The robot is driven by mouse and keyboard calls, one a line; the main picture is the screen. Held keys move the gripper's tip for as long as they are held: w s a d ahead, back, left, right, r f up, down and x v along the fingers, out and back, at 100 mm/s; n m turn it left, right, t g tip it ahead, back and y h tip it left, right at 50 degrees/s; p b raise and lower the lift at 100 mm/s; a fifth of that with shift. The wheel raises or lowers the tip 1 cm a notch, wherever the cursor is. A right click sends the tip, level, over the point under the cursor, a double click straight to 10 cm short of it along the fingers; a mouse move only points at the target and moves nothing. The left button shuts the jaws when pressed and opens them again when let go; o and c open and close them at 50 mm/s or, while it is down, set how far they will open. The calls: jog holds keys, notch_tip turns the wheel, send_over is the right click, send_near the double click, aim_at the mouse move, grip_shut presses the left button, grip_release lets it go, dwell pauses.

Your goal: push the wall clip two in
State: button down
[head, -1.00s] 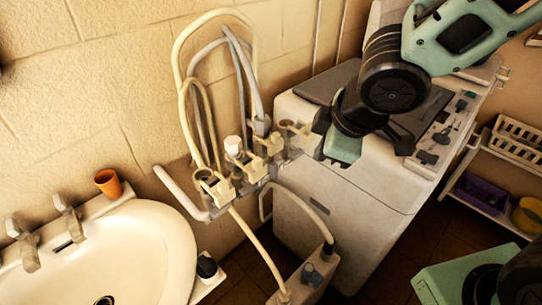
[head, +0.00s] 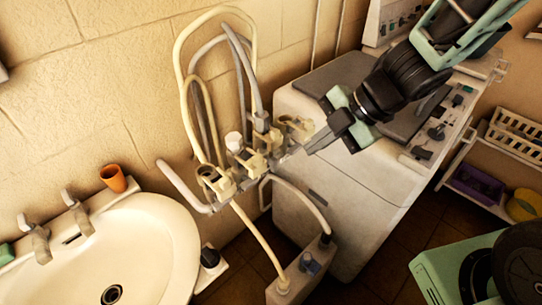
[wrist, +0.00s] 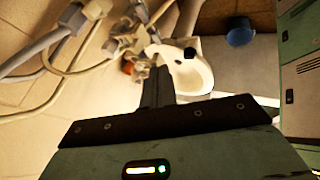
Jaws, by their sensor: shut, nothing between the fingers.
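Several cream wall clips sit in a row on a rail by the wall, with hoses in or near them. In the head view one is at the near left end (head: 215,182), one in the middle (head: 252,160), and one at the far right (head: 297,127). I cannot tell which is wall clip two. My gripper (head: 312,148) is shut and empty, its tips pointing left, just right of the row and apparently apart from the clips.
Cream and grey hoses (head: 183,100) loop above the clips. A white washing machine (head: 345,190) stands under my arm. A washbasin (head: 150,240) with an orange cup (head: 113,178) is at left. A grey box with a hose (head: 300,280) stands below the rail.

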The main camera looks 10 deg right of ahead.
jog(key=b, duration=0.3)
send_near(257, 170)
jog(key=s+x, duration=0.1)
jog(key=x, duration=0.3)
jog(key=shift+w+a+f, duration=0.1)
jog(key=shift+w+f, duration=0.1)
jog(key=shift+w, duration=0.4)
jog(key=w+a+p, duration=0.2)
jog(key=p, duration=0.1)
jog(key=shift+w+r, duration=0.2)
jog(key=shift+w, duration=0.2)
jog(key=shift+w+a+f, duration=0.2)
jog(key=shift+w, duration=0.1)
